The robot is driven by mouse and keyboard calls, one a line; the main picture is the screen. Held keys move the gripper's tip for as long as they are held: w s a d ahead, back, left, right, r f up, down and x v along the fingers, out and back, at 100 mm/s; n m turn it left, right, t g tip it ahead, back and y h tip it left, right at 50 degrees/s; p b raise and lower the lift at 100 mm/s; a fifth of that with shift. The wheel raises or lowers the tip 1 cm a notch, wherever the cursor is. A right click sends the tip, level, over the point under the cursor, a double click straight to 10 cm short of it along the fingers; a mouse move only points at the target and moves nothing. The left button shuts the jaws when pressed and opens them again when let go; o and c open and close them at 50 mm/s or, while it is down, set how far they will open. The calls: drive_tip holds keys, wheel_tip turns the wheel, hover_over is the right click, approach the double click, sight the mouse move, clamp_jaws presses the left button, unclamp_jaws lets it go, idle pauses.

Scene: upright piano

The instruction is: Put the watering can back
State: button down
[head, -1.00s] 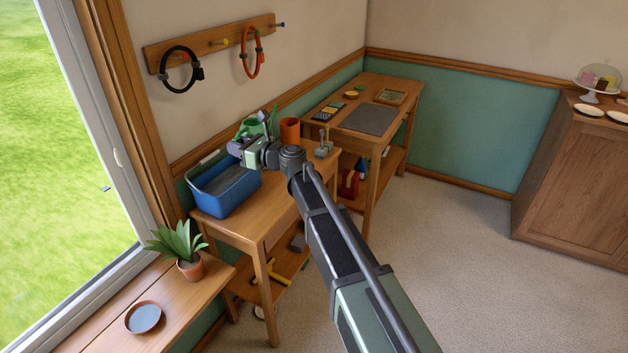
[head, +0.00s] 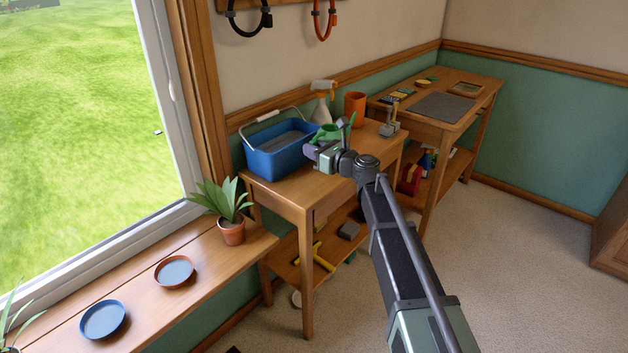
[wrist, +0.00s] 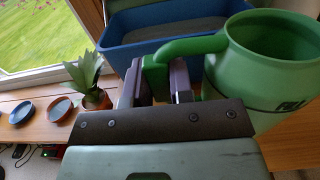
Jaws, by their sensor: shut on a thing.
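The green watering can (head: 328,133) is mostly hidden behind my wrist in the head view. In the wrist view its round open body (wrist: 275,55) fills the upper right, and its handle (wrist: 185,46) reaches left to my jaws. My gripper (wrist: 158,82) is shut on the handle. In the head view my gripper (head: 312,150) is over the wooden potting table, just right of the blue tub. I cannot tell how far the can is above the table top.
The blue tub (head: 275,160), a spray bottle (head: 321,112) and an orange pot (head: 355,106) stand on the table (head: 285,192). A potted plant (head: 232,232), an orange saucer (head: 174,271) and a blue saucer (head: 103,320) are on the windowsill. Bare sill lies between the saucers and plant.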

wheel_tip(320, 180, down, 4)
drive_tip(key=b, duration=0.4)
drive_tip(key=shift+f, duration=0.25)
drive_tip(key=shift+r, duration=0.3)
drive_tip(key=shift+f, duration=0.2)
drive_tip(key=c, duration=1)
unclamp_jaws()
drive_tip(key=shift+r, duration=0.2)
drive_tip(key=v, duration=1.2)
drive_tip(key=s+d+f+n+g+h, duration=0.3)
drive_tip(key=s+f+n+g+h, duration=0.3)
drive_tip(key=s+f+n, duration=0.7)
drive_tip(key=s+d+f+n+g+h, duration=0.4)
drive_tip(key=s+d+n+h, duration=0.4)
drive_tip(key=s+d+n, duration=0.3)
drive_tip(key=s+n, duration=0.1)
drive_tip(key=s, duration=0.2)
drive_tip(key=shift+s+d+h, duration=0.2)
drive_tip(key=shift+d+h, duration=0.05)
drive_tip(key=shift+h, duration=0.15)
